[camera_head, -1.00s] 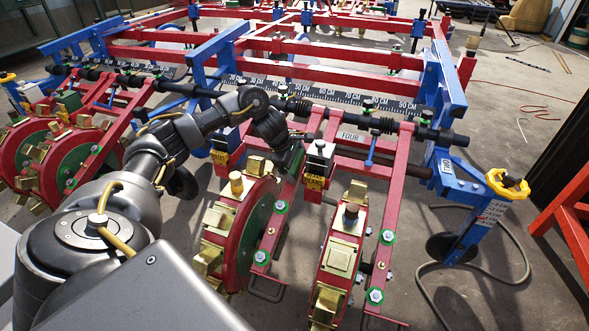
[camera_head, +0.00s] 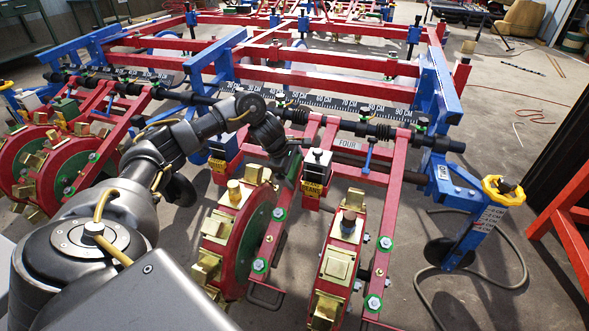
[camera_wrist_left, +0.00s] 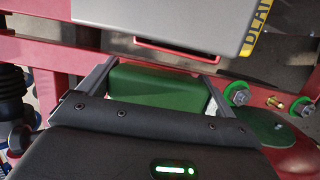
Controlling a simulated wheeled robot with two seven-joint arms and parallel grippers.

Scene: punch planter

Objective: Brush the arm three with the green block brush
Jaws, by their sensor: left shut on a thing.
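My left gripper (camera_head: 288,168) reaches in from the left, low over the red bars beside the FOUR section. In the left wrist view its fingers (camera_wrist_left: 156,70) are shut on the green block brush (camera_wrist_left: 158,92), a dark green block held crosswise. The brush is not clear in the head view. A red arm bar (camera_head: 273,235) runs down below the gripper, beside a red and green wheel (camera_head: 240,245). I cannot read a THREE label; my own arm covers part of that area. Whether the brush touches the red bar cannot be told. My right gripper is not in view.
A box with a yellow label (camera_head: 318,164) stands close right of the gripper; a grey one fills the top of the wrist view. A FOUR plate (camera_head: 347,144), a blue post with yellow knob (camera_head: 503,190) and a hose lie right. Open floor is at far right.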

